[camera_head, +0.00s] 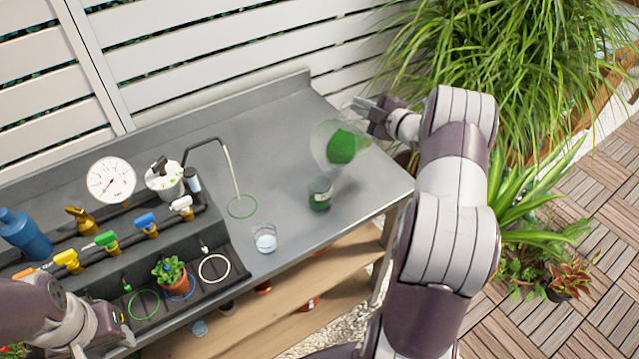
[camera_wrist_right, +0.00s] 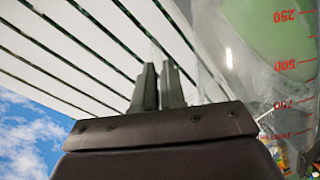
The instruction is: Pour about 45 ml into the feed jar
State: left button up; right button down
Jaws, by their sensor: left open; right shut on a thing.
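My right gripper (camera_head: 372,112) is shut on a clear measuring jug (camera_head: 325,133) and holds it above the right part of the bench. Green liquid (camera_head: 342,147) shows inside the jug. In the right wrist view the jug (camera_wrist_right: 215,45) has red marks that read upside down, and my fingers (camera_wrist_right: 163,85) are beside it. A small jar with green contents (camera_head: 320,193) stands on the bench just below the jug; it may be the feed jar. No stream between them is clear. My left gripper (camera_head: 112,328) is open at the lower left, away from the jug.
A small clear glass (camera_head: 265,238) with pale contents stands left of the green jar. A thin bent spout (camera_head: 233,170) hangs over a green ring. Coloured valves, a gauge (camera_head: 111,181) and a potted plant (camera_head: 170,273) fill the left. The bench's right end is clear.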

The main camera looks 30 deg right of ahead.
jog(key=shift+s+a+r+n+t+b, duration=0.2)
jog(key=shift+s+a+r+n+b, duration=0.1)
jog(key=shift+a+r+b, duration=0.2)
jog(key=shift+s+a+r+n+t+b, duration=0.2)
jog(key=shift+a+r+n+b, duration=0.2)
jog(key=shift+r, duration=0.2)
dwell(2.5)
